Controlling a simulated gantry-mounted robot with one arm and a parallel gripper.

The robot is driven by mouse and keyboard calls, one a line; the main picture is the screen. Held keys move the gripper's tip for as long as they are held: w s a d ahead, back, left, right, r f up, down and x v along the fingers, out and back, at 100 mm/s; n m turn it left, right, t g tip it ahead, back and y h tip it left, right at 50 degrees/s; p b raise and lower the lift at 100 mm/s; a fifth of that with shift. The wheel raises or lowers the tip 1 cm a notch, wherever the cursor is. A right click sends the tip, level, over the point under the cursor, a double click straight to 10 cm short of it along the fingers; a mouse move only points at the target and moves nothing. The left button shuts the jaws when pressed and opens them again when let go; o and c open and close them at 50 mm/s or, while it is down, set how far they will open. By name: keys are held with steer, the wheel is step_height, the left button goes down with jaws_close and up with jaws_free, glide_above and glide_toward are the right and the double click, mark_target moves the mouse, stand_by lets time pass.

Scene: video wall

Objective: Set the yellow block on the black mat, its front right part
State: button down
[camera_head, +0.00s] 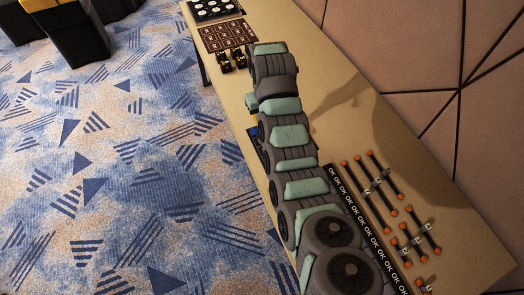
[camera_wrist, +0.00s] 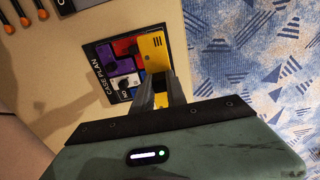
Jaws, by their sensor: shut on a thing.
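The yellow block (camera_wrist: 154,46), with small dark holes in its face, is at the right end of the black mat in the wrist view. My gripper (camera_wrist: 160,88) is shut on it; yellow also shows between the fingers. Whether the block touches the mat is hard to tell. The black mat (camera_wrist: 91,57) is marked CASE PLAN along one side and carries purple, red, white and blue blocks (camera_wrist: 122,66). In the head view my arm hides most of the mat, and only small blue and yellow patches show beside it.
A strip marked OK (camera_head: 366,222) lies on the table, with several orange-tipped rods (camera_head: 385,172) beside it. A brown gridded mat (camera_head: 228,35) and a black tray with white discs (camera_head: 213,9) lie at the far end.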

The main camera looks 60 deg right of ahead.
step_height(320, 180, down, 13)
steer(key=shift+f+b, duration=0.2)
steer(key=shift+b, duration=0.5)
steer(key=shift+f, duration=0.1)
steer(key=c, duration=1.3)
jaws_free()
steer(key=shift+c, duration=0.2)
steer(key=shift+r, duration=0.55)
step_height(320, 180, up, 11)
steer(key=shift+r+p, duration=0.1)
steer(key=shift+p, duration=0.65)
